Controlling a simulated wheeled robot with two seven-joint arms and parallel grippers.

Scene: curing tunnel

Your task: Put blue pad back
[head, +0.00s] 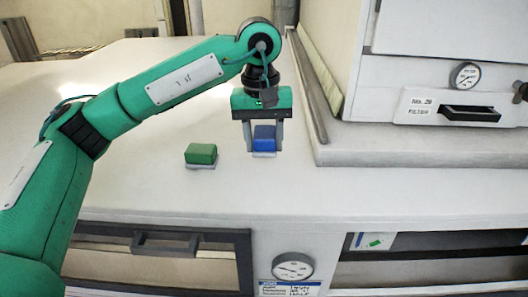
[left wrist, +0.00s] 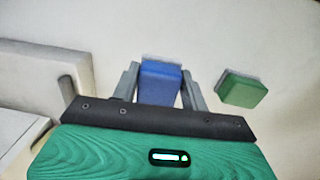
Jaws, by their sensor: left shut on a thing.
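The blue pad (head: 264,137) is between the fingers of my left gripper (head: 264,140), which is shut on it. It also shows in the left wrist view (left wrist: 160,84), between the two grey fingers. A pale strip shows at the pad's lower edge in the head view. I cannot tell whether the pad touches the white top. A green pad (head: 201,153) sits on a small pale base to the left of the gripper in the head view. It also shows in the left wrist view (left wrist: 241,88), to the right of the fingers. My right gripper is not in view.
The white top (head: 120,190) is mostly clear around the pads. A white cabinet with a gauge (head: 466,75) and a black handle (head: 470,113) stands on a raised ledge (head: 400,145) at the right. Below the front edge are a drawer handle (head: 165,243) and another gauge (head: 293,266).

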